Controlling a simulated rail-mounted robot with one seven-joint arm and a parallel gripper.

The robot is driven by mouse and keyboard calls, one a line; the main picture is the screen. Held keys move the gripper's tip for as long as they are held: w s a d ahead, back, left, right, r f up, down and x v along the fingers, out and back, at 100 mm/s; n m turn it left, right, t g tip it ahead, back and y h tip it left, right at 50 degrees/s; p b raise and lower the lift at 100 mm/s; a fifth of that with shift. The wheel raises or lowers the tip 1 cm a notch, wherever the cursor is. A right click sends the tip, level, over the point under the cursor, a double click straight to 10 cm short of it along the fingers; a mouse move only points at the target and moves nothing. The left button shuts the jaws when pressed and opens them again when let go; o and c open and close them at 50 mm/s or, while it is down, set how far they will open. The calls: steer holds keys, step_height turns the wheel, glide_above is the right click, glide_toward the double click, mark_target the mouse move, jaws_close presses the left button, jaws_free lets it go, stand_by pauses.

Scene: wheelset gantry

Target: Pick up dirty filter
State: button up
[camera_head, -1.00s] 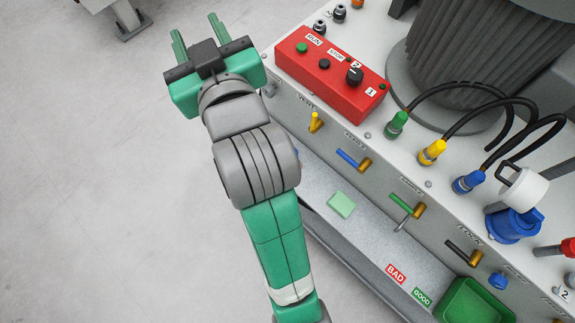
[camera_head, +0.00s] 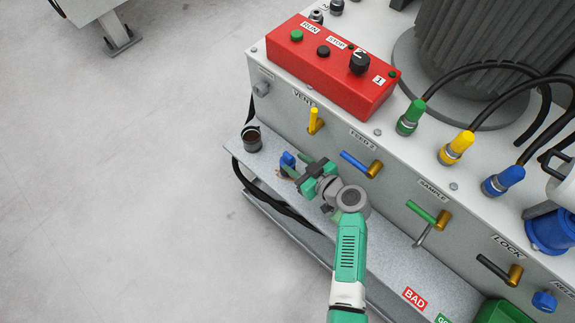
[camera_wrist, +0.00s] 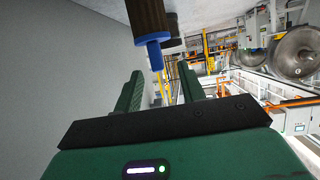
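The likely dirty filter, a brown cylinder (camera_wrist: 149,17) with a blue collar and blue stem, shows at the top middle of the wrist view. Its stem points toward the gap between my fingers. In the head view its blue part (camera_head: 287,160) is at the left end of the grey ledge, just beyond my fingertips, with a small brown part partly hidden below. My gripper (camera_head: 299,165) is open, and its two green fingers also show apart in the wrist view (camera_wrist: 160,78). I see no clear contact with the filter.
A dark open cup (camera_head: 251,140) stands at the ledge's left end. The machine's front panel, with a yellow VENT lever (camera_head: 314,120) and a blue FEED lever (camera_head: 354,161), rises close beside my gripper. A green bin (camera_head: 500,312) is at lower right.

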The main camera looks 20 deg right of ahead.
mark_target(291, 160)
steer(key=b+x, duration=0.1)
steer(key=x, duration=0.1)
steer(key=b+x, duration=0.2)
steer(key=shift+w+d+f, duration=0.1)
steer(key=shift+w+f, duration=0.25)
steer(key=shift+f, duration=0.05)
steer(key=shift+w, duration=0.3)
steer(key=shift+s, duration=0.15)
steer(key=shift+c, duration=0.9)
jaws_close()
